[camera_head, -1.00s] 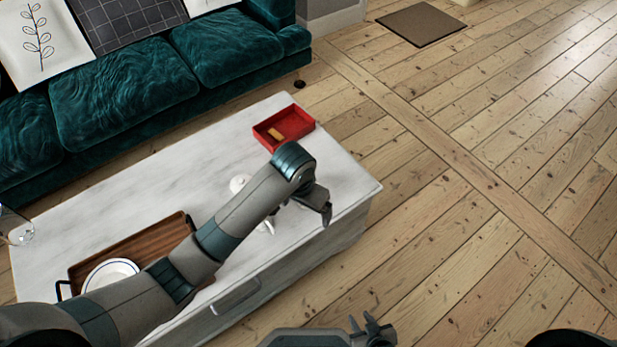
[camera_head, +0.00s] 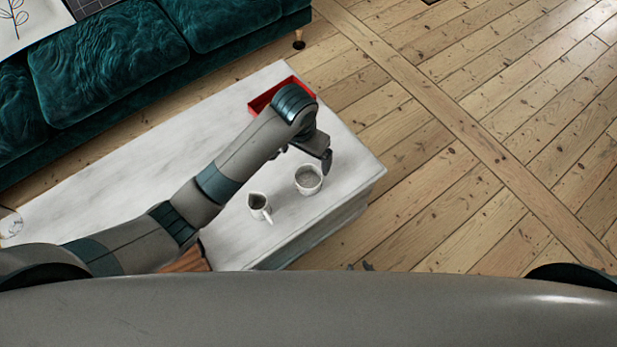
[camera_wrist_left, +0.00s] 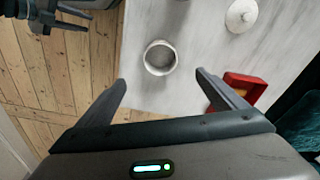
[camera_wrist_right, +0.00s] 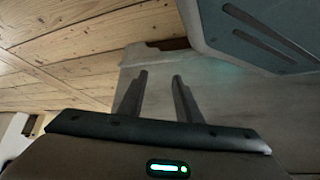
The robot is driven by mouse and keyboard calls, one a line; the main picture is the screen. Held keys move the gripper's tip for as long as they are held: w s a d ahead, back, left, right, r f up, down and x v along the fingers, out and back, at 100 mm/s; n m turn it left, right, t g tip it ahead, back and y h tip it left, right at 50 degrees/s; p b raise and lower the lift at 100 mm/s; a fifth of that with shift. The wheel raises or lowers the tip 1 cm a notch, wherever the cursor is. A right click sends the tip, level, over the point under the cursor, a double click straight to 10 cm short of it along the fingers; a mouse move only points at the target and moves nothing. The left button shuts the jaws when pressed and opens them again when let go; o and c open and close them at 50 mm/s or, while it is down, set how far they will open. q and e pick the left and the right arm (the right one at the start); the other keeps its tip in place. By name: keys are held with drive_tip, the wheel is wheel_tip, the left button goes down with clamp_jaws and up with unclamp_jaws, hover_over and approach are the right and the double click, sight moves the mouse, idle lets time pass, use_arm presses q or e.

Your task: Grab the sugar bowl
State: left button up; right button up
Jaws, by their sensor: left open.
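A white lidded pot with a knob (camera_wrist_left: 241,15), which looks like the sugar bowl, stands on the white table at the upper right of the left wrist view. My arm hides it in the head view. An open white round cup (camera_head: 309,179) stands near the table's right end; it also shows ahead of my left fingers (camera_wrist_left: 160,57). A small white jug (camera_head: 259,206) stands beside it. My left gripper (camera_head: 326,158) is open and empty above the table, apart from the cup. My right gripper (camera_wrist_right: 160,76) is open and empty, low beside the table's near side.
A red tray (camera_head: 262,101) lies at the table's far right corner and shows in the left wrist view (camera_wrist_left: 246,80). A brown wooden tray (camera_head: 190,262) is mostly hidden behind my arm. A teal sofa (camera_head: 105,62) stands behind the table (camera_head: 130,150). Floor to the right is clear.

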sight(308, 177)
use_arm(q)
drive_tip(key=f, duration=0.4)
drive_tip(key=w+f, duration=0.1)
drive_tip(key=f, duration=0.7)
drive_tip(key=shift+w+d, duration=0.15)
drive_tip(key=shift+d, duration=0.25)
drive_tip(key=shift+f, duration=0.15)
drive_tip(key=shift+w+d+f, duration=0.1)
drive_tip(key=shift+w+f, duration=0.05)
drive_tip(key=shift+f, duration=1.1)
drive_tip(key=shift+w+d+f, duration=0.1)
drive_tip(key=shift+w+f, duration=0.05)
drive_tip(key=shift+f, duration=1.05)
drive_tip(key=c, duration=1.2)
